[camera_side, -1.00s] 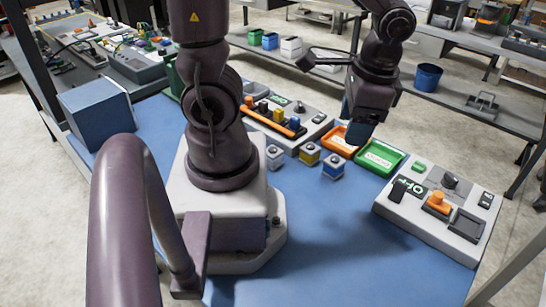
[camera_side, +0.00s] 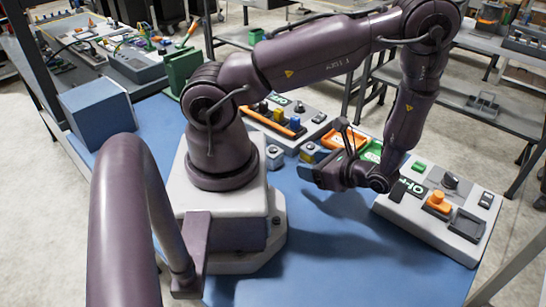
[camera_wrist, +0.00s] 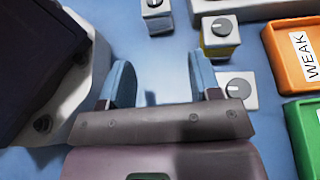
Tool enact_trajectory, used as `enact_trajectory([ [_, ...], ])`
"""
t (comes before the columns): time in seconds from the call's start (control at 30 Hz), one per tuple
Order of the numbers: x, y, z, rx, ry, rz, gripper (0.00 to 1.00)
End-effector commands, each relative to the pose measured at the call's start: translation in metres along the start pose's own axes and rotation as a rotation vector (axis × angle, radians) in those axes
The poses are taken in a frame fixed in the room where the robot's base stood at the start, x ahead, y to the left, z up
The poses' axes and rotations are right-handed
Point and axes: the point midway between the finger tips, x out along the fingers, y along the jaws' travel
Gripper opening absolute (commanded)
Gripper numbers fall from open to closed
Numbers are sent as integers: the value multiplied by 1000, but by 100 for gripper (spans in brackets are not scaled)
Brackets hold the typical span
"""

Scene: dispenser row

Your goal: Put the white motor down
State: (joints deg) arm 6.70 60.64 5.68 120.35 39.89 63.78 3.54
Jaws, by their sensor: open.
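A yellow motor (camera_wrist: 220,36) stands to the right of the white one. Another white-topped motor (camera_wrist: 238,90) is partly hidden by the right finger.
An orange tray labelled WEAK (camera_wrist: 292,62) and a green tray (camera_wrist: 303,125) lie to the right. A control box (camera_side: 440,205) with an orange button stands at right. A panel with coloured knobs (camera_side: 285,120) is behind the motors. The front table is clear.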

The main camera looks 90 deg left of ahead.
Motion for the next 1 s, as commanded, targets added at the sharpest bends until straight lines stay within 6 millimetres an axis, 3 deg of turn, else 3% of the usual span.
enact_trajectory([
  [0.1, 25, 1, 1, 1, -4, 5, 57],
  [0.3, 56, 1, 0, -1, -1, 4, 57],
  [0.53, 73, 2, 2, -2, -1, 6, 57],
  [0.8, 110, 3, 3, -1, 1, 3, 57],
  [1.0, 116, 2, 3, -3, 3, 2, 57],
])
